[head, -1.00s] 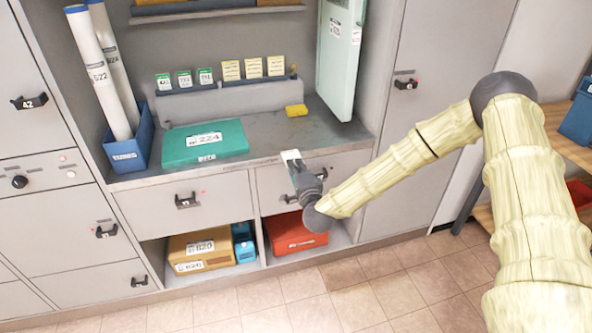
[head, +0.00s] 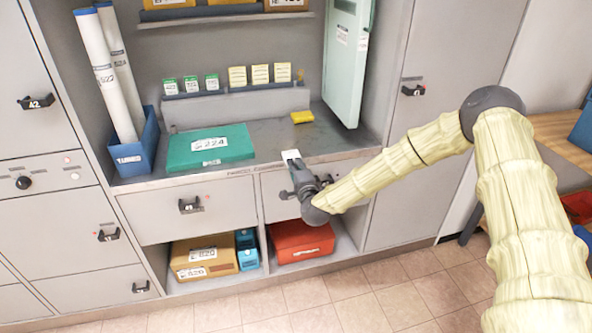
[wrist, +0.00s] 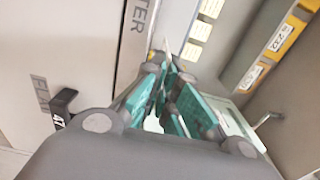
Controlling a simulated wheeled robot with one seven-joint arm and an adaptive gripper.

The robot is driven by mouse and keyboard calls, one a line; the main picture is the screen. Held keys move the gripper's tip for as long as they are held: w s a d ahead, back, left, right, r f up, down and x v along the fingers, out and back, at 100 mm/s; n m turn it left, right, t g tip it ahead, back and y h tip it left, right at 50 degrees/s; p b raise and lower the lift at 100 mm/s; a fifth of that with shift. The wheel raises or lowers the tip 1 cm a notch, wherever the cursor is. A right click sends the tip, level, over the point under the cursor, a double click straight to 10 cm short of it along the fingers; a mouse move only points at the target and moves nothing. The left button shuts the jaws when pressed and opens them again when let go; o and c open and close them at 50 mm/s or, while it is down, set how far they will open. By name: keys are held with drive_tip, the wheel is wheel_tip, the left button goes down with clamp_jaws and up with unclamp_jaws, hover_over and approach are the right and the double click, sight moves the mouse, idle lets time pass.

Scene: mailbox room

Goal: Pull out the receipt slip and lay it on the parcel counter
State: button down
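The receipt slip (head: 291,155) is a small white piece at the tips of my gripper (head: 295,165). In the wrist view the pale slip (wrist: 172,38) stands out past the fingertips (wrist: 168,66), which come close together on it. The finger contact is small and partly hidden. The grey parcel counter (head: 275,140) runs behind the gripper. The slip appears close to the counter's front edge; its height above the counter is hard to tell.
A teal parcel (head: 210,147) lies on the counter, left of the gripper. A small yellow block (head: 302,117) lies behind. A pale green door (head: 345,60) stands open at right. Drawer handles (head: 190,205) stick out below. The counter between parcel and door is mostly clear.

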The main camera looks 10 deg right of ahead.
drive_tip(key=shift+w+f+b, duration=0.45)
drive_tip(key=shift+w+b, duration=0.15)
drive_tip(key=shift+w, duration=0.2)
drive_tip(key=shift+w+f+b, duration=0.4)
drive_tip(key=shift+w+b, duration=0.15)
drive_tip(key=shift+w, duration=0.2)
drive_tip(key=c, duration=1.6)
unclamp_jaws()
drive_tip(key=shift+o, duration=0.2)
drive_tip(key=shift+s, duration=0.15)
drive_tip(key=s, duration=0.9)
drive_tip(key=shift+s+d+p, duration=0.15)
drive_tip(key=shift+s+p, duration=0.2)
drive_tip(key=shift+p, duration=0.05)
